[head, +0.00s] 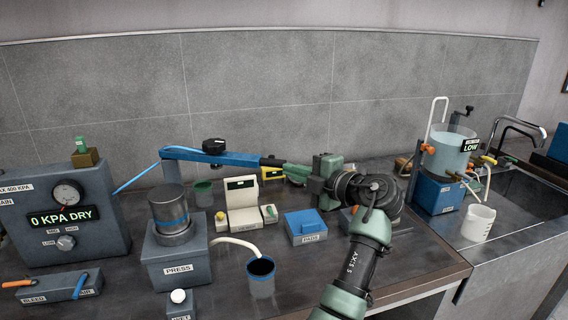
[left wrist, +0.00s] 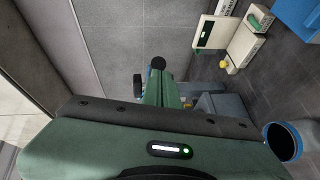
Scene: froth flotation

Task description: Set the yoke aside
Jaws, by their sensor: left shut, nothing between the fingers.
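The yoke (head: 215,157) seems to be the blue bar with a black knob on top and a dark right end, above and behind the press (head: 178,268). The press carries a grey cylinder with a blue band (head: 168,208). My left gripper (head: 288,172) has its green fingers together, pointing left at the bar's dark end; I cannot tell if they touch. The left wrist view shows the fingers (left wrist: 160,88) closed, with a black round end beyond them and little of the bar. My right gripper is not in view.
A white scale (head: 243,215), a blue-topped box (head: 305,227) and a dark-filled beaker (head: 261,278) stand on the bench below the gripper. A pressure panel (head: 85,245) is at left. A flotation cell (head: 449,152) and white beaker (head: 478,223) are at right near the sink.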

